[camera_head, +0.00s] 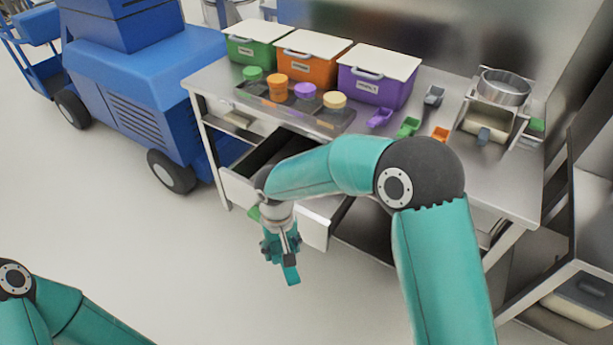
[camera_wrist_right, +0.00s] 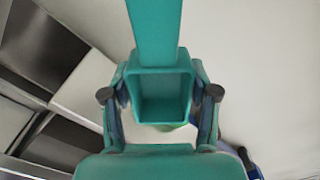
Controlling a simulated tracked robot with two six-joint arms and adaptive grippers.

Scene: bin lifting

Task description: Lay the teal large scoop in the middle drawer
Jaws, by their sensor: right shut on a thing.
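My right gripper (camera_head: 281,245) is shut on the teal large scoop (camera_head: 291,275) and hangs in front of the open drawer (camera_head: 316,229), outside it and over the floor. In the right wrist view the scoop (camera_wrist_right: 160,35) sits between the fingers (camera_wrist_right: 160,98), its square hollow cup facing the camera and its long part running up. The drawer is pulled out from under the bench, with a pale front and a dark inside. My right arm hides part of it, so I cannot tell whether it is the middle one. My left gripper is out of the picture.
The steel bench (camera_head: 440,165) carries green (camera_head: 253,50), orange (camera_head: 308,68) and purple (camera_head: 378,92) bins, a tray of coloured tubs (camera_head: 320,120), several small scoops (camera_head: 408,127) and a metal bowl device (camera_head: 500,90). A blue vehicle (camera_head: 145,80) stands left. The floor in front is clear.

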